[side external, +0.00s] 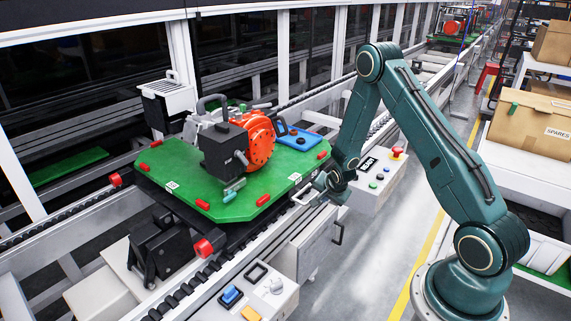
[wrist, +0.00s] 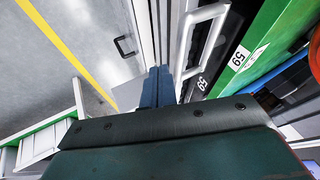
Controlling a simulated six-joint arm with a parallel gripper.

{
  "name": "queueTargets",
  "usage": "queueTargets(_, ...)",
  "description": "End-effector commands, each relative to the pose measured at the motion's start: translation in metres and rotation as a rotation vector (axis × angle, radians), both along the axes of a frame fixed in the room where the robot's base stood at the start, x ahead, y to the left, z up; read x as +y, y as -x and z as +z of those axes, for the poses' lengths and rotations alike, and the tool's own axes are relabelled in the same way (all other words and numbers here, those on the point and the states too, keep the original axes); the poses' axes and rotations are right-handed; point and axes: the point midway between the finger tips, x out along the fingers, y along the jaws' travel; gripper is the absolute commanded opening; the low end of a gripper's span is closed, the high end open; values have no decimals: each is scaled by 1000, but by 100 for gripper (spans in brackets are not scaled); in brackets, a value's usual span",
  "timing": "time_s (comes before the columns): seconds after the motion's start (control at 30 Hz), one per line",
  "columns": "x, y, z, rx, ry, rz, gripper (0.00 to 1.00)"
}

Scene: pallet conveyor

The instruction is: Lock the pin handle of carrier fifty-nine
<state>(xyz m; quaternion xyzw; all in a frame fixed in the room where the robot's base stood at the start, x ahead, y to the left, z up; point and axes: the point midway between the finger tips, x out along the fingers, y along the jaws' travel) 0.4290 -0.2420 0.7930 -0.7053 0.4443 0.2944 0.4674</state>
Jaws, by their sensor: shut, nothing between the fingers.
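The carrier is a green pallet (side external: 150,165) on a dark base on the conveyor, bearing an orange and dark machine. In the wrist view, the green edge (wrist: 262,38) carries a "59" label, and a second "59" (wrist: 203,83) is on the dark part below it. The pin handle is a pale, bent bar (wrist: 208,14) beside that dark part; it also shows in the side view (side external: 301,198) at the pallet's near right side. My gripper (side external: 316,190) is shut and empty, close beside the handle. Its fingers (wrist: 158,88) are mostly hidden by my wrist; contact is unclear.
A control box (side external: 372,188) with a red button stands just right of my gripper. A button panel (side external: 262,290) is at the front. A grey box with a black handle (side external: 338,234) hangs below the rail. The floor aisle beside the yellow line (wrist: 55,40) is clear.

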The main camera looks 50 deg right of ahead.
Motion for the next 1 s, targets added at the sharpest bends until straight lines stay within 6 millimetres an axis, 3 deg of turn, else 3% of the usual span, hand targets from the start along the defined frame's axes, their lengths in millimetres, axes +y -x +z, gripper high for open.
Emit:
queueTargets(0.13, 0, 21, 4, 5, -1, -4, 0)
queueTargets(0.7, 25, 51, 64, 5, -1, -2, 0)
queueTargets(1.0, 34, 61, 83, 6, -1, -2, 0)
